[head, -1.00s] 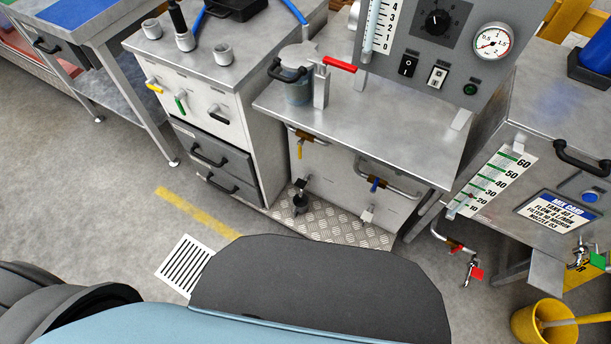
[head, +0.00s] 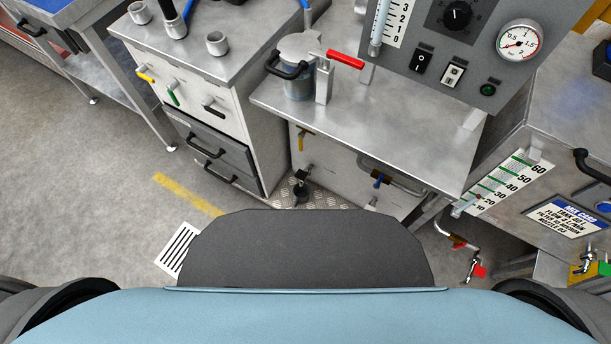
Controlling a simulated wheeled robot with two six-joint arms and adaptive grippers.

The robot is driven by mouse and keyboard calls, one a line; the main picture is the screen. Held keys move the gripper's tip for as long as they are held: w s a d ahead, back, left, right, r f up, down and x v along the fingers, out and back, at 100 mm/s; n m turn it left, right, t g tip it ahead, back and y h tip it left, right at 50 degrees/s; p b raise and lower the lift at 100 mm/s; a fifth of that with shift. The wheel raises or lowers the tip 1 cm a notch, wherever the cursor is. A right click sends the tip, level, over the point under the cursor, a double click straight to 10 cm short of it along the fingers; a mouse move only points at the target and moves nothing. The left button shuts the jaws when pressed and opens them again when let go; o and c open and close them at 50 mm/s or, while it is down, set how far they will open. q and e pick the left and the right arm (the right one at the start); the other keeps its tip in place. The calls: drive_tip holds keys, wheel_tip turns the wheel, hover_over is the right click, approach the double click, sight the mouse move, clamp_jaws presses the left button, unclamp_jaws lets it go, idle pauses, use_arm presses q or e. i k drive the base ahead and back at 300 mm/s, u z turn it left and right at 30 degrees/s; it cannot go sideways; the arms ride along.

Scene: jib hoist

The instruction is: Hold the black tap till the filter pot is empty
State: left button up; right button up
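The filter pot appears to be the clear-walled pot (head: 298,88) with a grey lid and black handle at the back left of the middle steel bench. Something bluish shows through its wall; the liquid level cannot be told. A red lever (head: 345,60) stands beside it. A small black tap (head: 303,176) sits low on the bench front below the pot, with a dark part under it. A black-handled tap (head: 213,106) is also on the left cabinet, beside a yellow one (head: 145,75) and a green one (head: 173,93). Neither of my grippers is in view.
A grey panel with a gauge (head: 519,41) and switches stands on the bench (head: 400,131). A blue-handled tap (head: 378,181) is on its front. A scaled tank (head: 560,175) with a red-tagged tap (head: 478,270) stands right. A floor grate (head: 178,247) lies near my body; floor left is clear.

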sight(300, 174)
drive_tip(key=z, duration=0.55)
drive_tip(key=k, duration=0.65)
drive_tip(key=z, duration=0.65)
drive_tip(key=i, duration=1.05)
drive_tip(key=u, duration=0.85)
